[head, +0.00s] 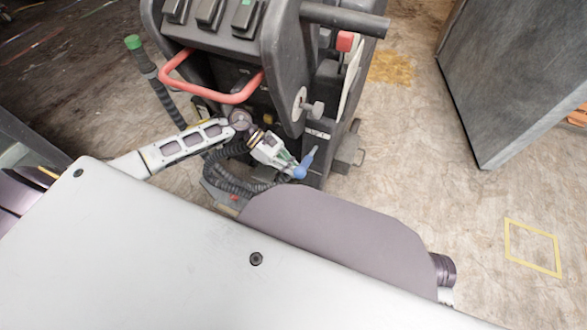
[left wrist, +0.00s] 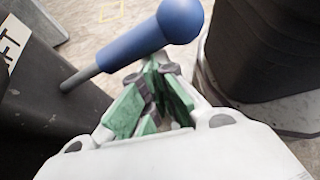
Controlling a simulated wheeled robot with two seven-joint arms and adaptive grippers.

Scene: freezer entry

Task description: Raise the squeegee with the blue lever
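The blue lever (head: 307,160) sticks out from the back of a dark floor-cleaning machine (head: 285,80), below a white label (head: 318,133). In the left wrist view the lever (left wrist: 150,38) is a blue grip with a round knob on a grey rod. My left gripper (head: 288,163) is right beside the knob in the head view. In the left wrist view its green-padded fingers (left wrist: 158,67) have their tips together, just below the lever, with nothing seen between them. Whether they touch it is unclear. I cannot make out the squeegee. My right gripper is out of view.
A red loop handle (head: 215,88) juts from the machine above my left arm. Black ribbed hoses (head: 228,175) hang close to the gripper. A large grey block (head: 510,75) stands at right. The floor with the yellow outlined square (head: 533,247) is clear.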

